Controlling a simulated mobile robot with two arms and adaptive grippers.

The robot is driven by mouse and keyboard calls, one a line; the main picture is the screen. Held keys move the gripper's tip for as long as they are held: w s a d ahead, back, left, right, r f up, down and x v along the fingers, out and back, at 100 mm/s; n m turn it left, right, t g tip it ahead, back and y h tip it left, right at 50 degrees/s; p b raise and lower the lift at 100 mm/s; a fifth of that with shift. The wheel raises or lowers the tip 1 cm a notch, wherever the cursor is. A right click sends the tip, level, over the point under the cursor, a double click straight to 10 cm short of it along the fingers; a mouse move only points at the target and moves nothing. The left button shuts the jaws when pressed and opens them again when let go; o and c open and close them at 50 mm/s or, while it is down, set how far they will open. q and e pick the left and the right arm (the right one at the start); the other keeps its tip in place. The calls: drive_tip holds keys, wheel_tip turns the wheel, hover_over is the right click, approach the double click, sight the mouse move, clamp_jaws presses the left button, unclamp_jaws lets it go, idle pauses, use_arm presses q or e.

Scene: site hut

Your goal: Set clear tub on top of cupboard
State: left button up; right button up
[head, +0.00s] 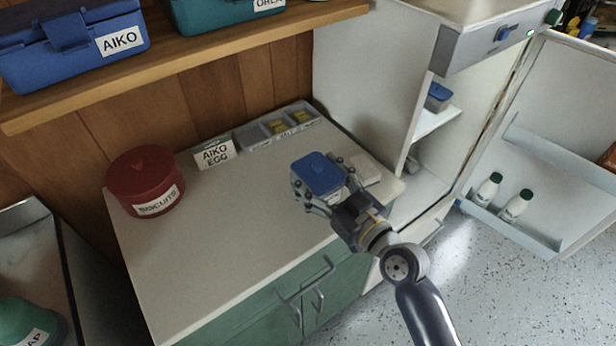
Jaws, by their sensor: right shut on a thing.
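A tub with a blue lid (320,173) is between the fingers of my right gripper (326,188), which is shut on it. Its pale wall shows only in part below the lid, and the fingers hide the rest. The tub is upright over the right part of the pale top of the green cupboard (230,255). I cannot tell whether its base touches the top. My left gripper is not in view.
A red biscuits tin (146,181), a card reading AIKO EGG (214,153), a grey divided tray (284,127) and a pale block (365,169) stand on the cupboard. The open fridge (462,125) holds another blue-lidded tub (438,97). The cupboard's front middle is clear.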

drive_tip(key=shift+w+a, duration=0.75)
drive_tip(key=shift+a, duration=0.15)
drive_tip(key=shift+a+f, duration=0.15)
drive_tip(key=shift+f, duration=0.15)
wheel_tip(320, 180, down, 2)
drive_tip(key=shift+f, duration=0.15)
drive_tip(key=shift+f+b, duration=0.3)
drive_tip(key=shift+f, duration=0.1)
drive_tip(key=shift+f, duration=0.25)
drive_tip(key=o, duration=1.2)
drive_tip(key=shift+r, duration=0.15)
